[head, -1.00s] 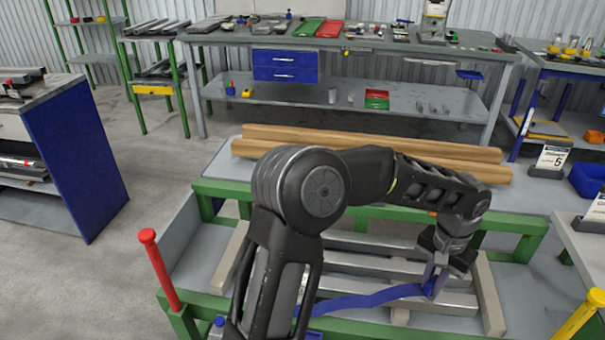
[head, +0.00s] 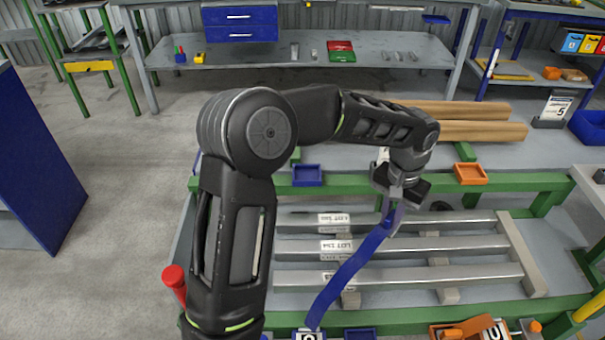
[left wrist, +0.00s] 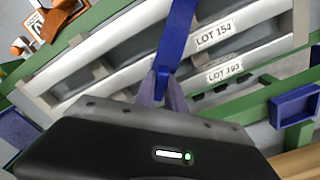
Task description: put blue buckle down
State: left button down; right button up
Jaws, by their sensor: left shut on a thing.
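My left gripper (head: 394,208) is shut on the blue buckle (left wrist: 162,73) at the end of a blue strap (head: 350,268). It holds the buckle above the far part of the green-framed rack. The strap runs from the fingers down and left across the metal bars (head: 420,245) to the rack's near edge. In the left wrist view the fingers (left wrist: 162,88) pinch the buckle and the strap (left wrist: 178,30) leads away upward. The fingers hide part of the buckle. My right gripper is not in view.
A blue tray (head: 307,175) and an orange tray (head: 471,174) sit at the rack's far rail. An orange box (head: 450,331) and another blue tray (head: 360,333) are at the near rail. Wooden beams (head: 480,131) lie behind. A red post (head: 175,283) stands at the left.

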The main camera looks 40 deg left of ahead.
pick_arm(q)
jog(key=w+a+r+m+p, duration=0.1)
jog(key=a+r+m+p, duration=0.55)
jog(key=a, duration=0.65)
notch_tip(320, 180, up, 7)
jog(key=m+p, duration=0.3)
jog(key=p, duration=0.1)
send_over(307, 176)
jog(key=shift+f+m, duration=0.15)
jog(key=shift+m, duration=0.1)
jog(key=shift+f+p, duration=0.4)
jog(key=shift+f, duration=2.75)
notch_tip(307, 176, down, 4)
jog(key=shift+r+p, duration=0.25)
jog(key=shift+p, duration=0.2)
jog(key=shift+f, duration=0.1)
